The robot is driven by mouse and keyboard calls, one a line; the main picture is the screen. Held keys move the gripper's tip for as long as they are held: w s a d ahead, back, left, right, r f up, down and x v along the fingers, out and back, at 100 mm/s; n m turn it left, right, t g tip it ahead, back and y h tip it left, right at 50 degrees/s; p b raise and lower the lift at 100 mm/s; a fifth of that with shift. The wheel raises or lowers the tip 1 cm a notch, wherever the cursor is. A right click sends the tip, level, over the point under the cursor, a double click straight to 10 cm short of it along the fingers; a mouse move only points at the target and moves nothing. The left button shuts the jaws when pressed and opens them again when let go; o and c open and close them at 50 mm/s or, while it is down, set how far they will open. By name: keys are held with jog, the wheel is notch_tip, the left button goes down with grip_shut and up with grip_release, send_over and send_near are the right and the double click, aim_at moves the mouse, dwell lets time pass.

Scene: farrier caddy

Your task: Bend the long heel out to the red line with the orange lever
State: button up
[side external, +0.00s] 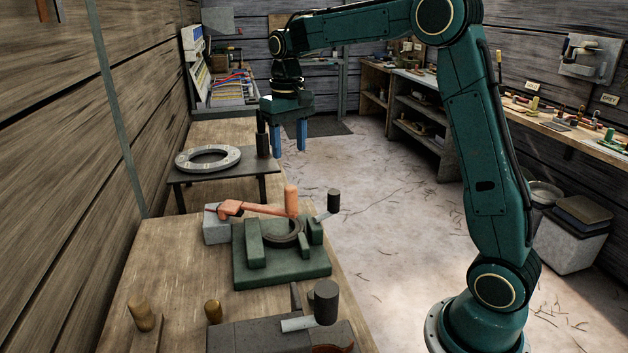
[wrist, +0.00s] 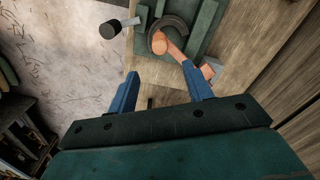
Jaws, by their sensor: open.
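The orange lever (side external: 258,208) lies across the top of a green fixture (side external: 307,270), its upright round handle (side external: 291,200) at the right end. A dark curved shoe (side external: 297,233) sits in the fixture under the lever. In the wrist view the lever handle (wrist: 160,44) and shoe (wrist: 178,22) are beyond my fingertips. My gripper (side external: 289,151) is open and empty, pointing down behind and above the fixture, apart from the lever. It also shows in the wrist view (wrist: 160,70). The long heel and the red line cannot be made out clearly.
A black-ended handle (side external: 334,200) stands at the fixture's right edge. A grey block (side external: 215,231) sits at its left. A raised dark stand (side external: 180,178) with a grey ring (side external: 208,158) is behind. Wooden pegs (side external: 141,314) and another dark-handled tool (side external: 325,302) are in front.

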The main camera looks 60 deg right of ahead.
aim_at(290, 188)
jog(key=shift+f, duration=0.25)
notch_tip(290, 188, down, 13)
jog(key=shift+f, duration=0.2)
dwell(0.6)
grip_shut()
jog(key=shift+a, duration=0.1)
